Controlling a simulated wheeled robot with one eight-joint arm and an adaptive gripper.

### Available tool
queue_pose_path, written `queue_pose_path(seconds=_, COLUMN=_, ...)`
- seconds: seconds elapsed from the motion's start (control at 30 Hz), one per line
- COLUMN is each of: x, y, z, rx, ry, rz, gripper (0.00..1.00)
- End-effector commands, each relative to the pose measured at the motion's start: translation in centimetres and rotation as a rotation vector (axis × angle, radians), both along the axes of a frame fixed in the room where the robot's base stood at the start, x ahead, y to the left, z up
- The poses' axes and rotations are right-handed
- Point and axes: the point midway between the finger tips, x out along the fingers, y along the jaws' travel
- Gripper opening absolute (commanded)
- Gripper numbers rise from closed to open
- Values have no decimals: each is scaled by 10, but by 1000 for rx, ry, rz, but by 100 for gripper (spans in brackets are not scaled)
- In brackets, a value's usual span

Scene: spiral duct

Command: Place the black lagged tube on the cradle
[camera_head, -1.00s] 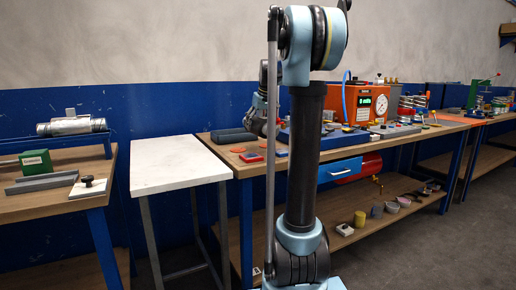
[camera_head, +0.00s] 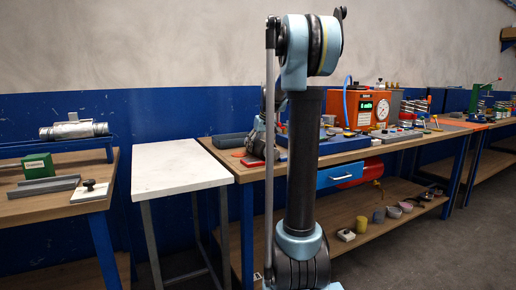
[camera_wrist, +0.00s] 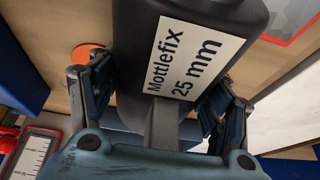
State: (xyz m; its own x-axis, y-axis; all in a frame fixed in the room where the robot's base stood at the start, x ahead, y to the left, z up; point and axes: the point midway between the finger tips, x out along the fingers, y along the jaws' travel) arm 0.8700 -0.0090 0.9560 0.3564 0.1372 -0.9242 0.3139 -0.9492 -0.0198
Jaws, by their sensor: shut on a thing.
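A black, round-edged body with a white label reading "Mottlefix 25 mm" (camera_wrist: 190,20) fills the upper middle of the wrist view; it looks like the black lagged tube. My gripper (camera_wrist: 160,105) is shut on it, with a finger on each side. Its far end is out of view. In the head view my gripper (camera_head: 256,140) is low over the left end of the middle bench, partly hidden by my arm. I cannot tell for certain which thing is the cradle; a blue rail frame (camera_head: 40,148) on the left bench carries a silver spiral duct (camera_head: 73,130).
The bare white table (camera_head: 180,168) stands between the left bench (camera_head: 40,207) and the middle bench (camera_head: 335,152). A green block (camera_head: 38,166) and a grey channel (camera_head: 44,186) lie on the left bench. An orange box with a gauge (camera_head: 368,108) stands farther right.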

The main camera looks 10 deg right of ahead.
Motion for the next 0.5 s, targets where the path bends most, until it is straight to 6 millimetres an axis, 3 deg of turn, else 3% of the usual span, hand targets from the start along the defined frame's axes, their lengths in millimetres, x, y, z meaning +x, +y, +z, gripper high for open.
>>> queue_pose_path(seconds=0.03, x=0, y=0, z=-1, rx=0, ry=0, rz=0, gripper=37)
queue_pose_path(seconds=0.07, x=0, y=0, z=-1, rx=0, ry=0, rz=0, gripper=78)
queue_pose_path(seconds=0.13, x=0, y=0, z=-1, rx=0, ry=0, rz=0, gripper=91)
queue_pose_path(seconds=0.5, x=0, y=0, z=0, rx=0, ry=0, rz=0, gripper=91)
